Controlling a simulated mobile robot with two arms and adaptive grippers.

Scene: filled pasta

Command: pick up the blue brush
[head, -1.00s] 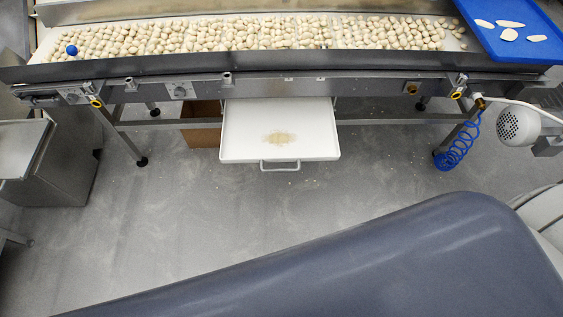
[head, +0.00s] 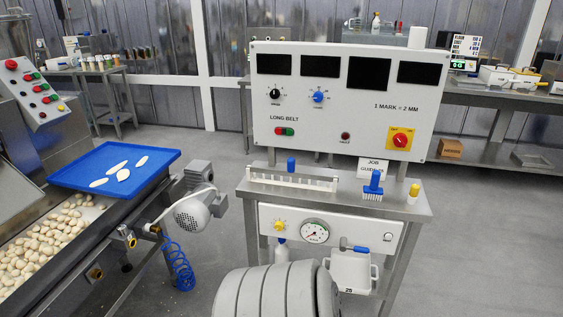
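A blue brush (head: 373,185) with pale bristles stands, handle up, on the steel top of the control stand (head: 330,197), right of centre in the head view. It is in front of a small "job guides" sign (head: 372,167). Neither of my grippers is in view, so I cannot see their state or how far they are from the brush.
A panel (head: 350,125) rises behind. A white pail (head: 350,270) hangs below. A conveyor with a blue tray (head: 105,168) is at left; open floor lies right.

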